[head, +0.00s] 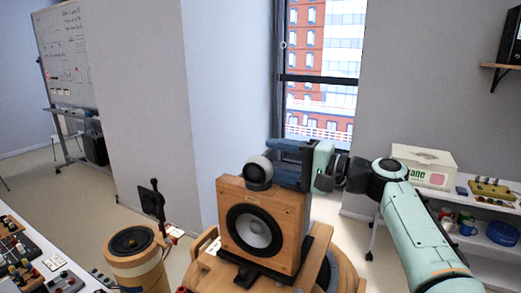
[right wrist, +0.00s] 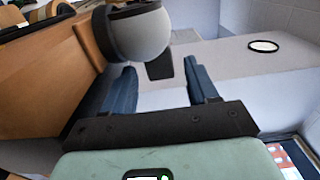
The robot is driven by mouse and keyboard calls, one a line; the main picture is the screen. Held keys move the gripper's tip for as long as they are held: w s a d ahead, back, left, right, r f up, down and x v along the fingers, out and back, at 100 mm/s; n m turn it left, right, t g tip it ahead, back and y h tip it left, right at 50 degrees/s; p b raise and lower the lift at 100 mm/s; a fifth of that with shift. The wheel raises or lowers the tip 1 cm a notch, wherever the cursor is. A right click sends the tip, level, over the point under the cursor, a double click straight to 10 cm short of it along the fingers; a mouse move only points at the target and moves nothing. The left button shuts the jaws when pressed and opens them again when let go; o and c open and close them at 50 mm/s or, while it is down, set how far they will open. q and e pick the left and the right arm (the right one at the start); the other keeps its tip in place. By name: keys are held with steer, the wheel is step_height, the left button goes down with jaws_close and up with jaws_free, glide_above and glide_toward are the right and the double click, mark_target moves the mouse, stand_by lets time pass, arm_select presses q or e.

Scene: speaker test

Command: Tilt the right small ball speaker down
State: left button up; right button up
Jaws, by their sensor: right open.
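A small ball speaker (head: 257,171), light grey with a dark band, sits on top of a wooden box speaker (head: 233,207). It is the only ball speaker I can make out in the head view. My right gripper (head: 274,162) comes in from the right and is open, with its dark blue fingers pointing at the ball's right side. In the right wrist view the ball (right wrist: 146,38) is just beyond the open fingers (right wrist: 158,75), nearer the left one. I cannot tell whether a finger touches it. My left gripper is not in view.
The box speaker stands on a round wooden table (head: 203,272). A wooden cylindrical speaker (head: 135,262) stands to the left, near a mixing desk (head: 28,262). A white shelf with a box (head: 424,167) and a blue bowl (head: 503,233) is at the right.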

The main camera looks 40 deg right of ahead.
mark_target(270, 154)
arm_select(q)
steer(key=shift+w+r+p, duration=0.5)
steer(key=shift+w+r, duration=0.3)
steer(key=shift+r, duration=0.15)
arm_select(e)
steer(key=shift+x, duration=2.2)
steer(key=c, duration=1)
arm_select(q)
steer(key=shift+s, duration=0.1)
arm_select(e)
steer(key=shift+o, duration=0.2)
